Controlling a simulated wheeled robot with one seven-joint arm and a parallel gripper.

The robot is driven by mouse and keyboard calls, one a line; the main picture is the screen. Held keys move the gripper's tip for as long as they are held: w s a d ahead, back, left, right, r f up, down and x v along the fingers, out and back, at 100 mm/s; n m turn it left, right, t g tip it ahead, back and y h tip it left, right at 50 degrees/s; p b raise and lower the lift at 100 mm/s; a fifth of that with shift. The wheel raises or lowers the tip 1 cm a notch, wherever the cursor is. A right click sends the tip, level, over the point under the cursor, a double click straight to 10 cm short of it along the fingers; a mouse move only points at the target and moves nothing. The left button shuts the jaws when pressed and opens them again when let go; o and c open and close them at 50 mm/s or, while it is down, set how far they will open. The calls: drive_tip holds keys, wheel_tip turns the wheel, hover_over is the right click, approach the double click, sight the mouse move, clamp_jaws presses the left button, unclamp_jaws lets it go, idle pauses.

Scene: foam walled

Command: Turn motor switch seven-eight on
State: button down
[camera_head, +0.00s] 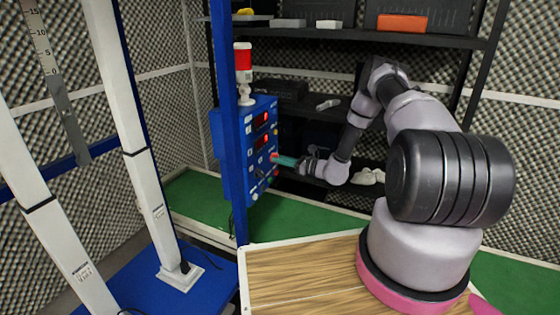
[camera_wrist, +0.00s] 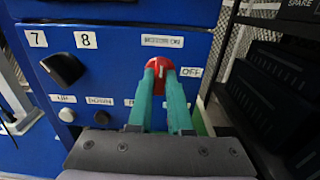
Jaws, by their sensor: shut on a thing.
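A blue control panel (camera_head: 262,135) is fixed to a blue post, and its face also fills much of the wrist view (camera_wrist: 110,50). A red rotary switch (camera_wrist: 163,64) with a white pointer mark is on the panel, with an "OFF" label to its right and a small, hard-to-read label above. My gripper (camera_head: 277,159) is at the panel face. Its teal fingers (camera_wrist: 160,80) are shut around the red switch, one on each side. A black knob (camera_wrist: 63,68) is to the left, by the labels "7" and "8".
Small buttons, one white (camera_wrist: 67,115) and one dark (camera_wrist: 101,117), are below the black knob. A red signal lamp (camera_head: 243,62) stands on the panel. Dark shelves (camera_head: 340,38) with boxes are behind, close to the panel's right. A wooden tabletop (camera_head: 300,275) is in front.

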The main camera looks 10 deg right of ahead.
drive_tip(key=shift+d+f, duration=0.1)
idle(0.3)
drive_tip(key=c, duration=0.8)
unclamp_jaws()
drive_tip(key=shift+c, duration=0.2)
drive_tip(key=v, duration=1.1)
